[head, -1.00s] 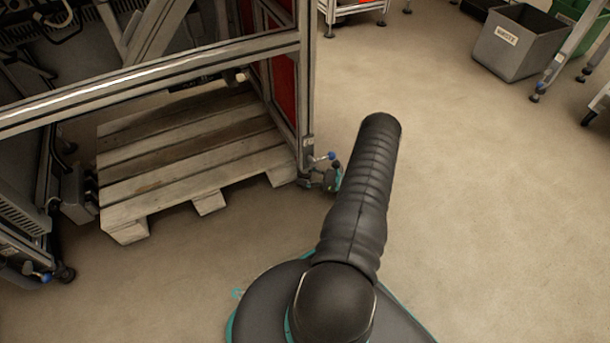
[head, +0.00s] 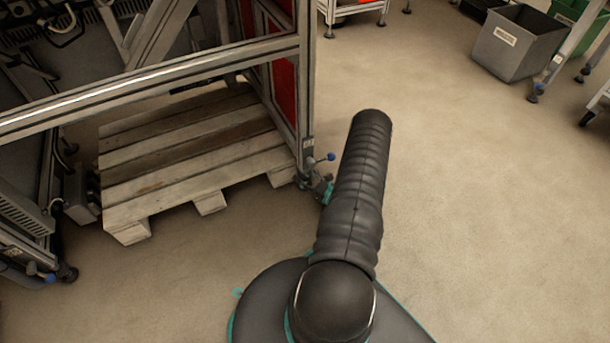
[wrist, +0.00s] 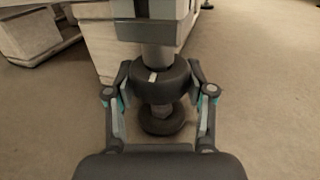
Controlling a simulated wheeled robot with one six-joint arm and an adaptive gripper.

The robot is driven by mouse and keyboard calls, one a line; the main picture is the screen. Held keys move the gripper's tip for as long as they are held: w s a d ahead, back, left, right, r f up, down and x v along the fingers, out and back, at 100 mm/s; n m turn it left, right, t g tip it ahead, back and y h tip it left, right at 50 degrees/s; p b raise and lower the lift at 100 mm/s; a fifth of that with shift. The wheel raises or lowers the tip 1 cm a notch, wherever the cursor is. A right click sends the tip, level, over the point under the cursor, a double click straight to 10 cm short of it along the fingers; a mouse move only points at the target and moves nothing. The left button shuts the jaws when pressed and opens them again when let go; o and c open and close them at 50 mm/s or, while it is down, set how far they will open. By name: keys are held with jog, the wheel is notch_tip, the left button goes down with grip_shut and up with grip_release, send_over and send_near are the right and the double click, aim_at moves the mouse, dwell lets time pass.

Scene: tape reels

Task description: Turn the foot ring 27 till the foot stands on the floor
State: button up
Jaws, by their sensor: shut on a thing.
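The foot ring 27 (wrist: 172,82) is a dark, thick ring with a white mark on its front, around the grey stem under the frame post (wrist: 152,28) in the wrist view. Below it a thinner stem runs down to the round dark foot (wrist: 162,124). I cannot tell whether the foot touches the floor. My gripper (wrist: 158,84) is shut on the ring, one finger at each side. In the head view my gripper (head: 324,190) is at the bottom of the post, partly hidden behind my arm; ring and foot cannot be made out there.
A wooden pallet (head: 190,165) lies left of the post, inside the metal frame (head: 150,77). A blue knob (head: 331,157) sticks out from the post just above my gripper. A grey waste bin (head: 512,45) stands at the back right.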

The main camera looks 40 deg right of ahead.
jog(key=shift+m+h, duration=0.8)
jog(key=shift+h, duration=0.7)
jog(key=o, duration=1.2)
jog(key=shift+w, duration=0.1)
jog(key=s, duration=1.2)
jog(key=shift+a, duration=0.4)
jog(key=shift+s, duration=0.1)
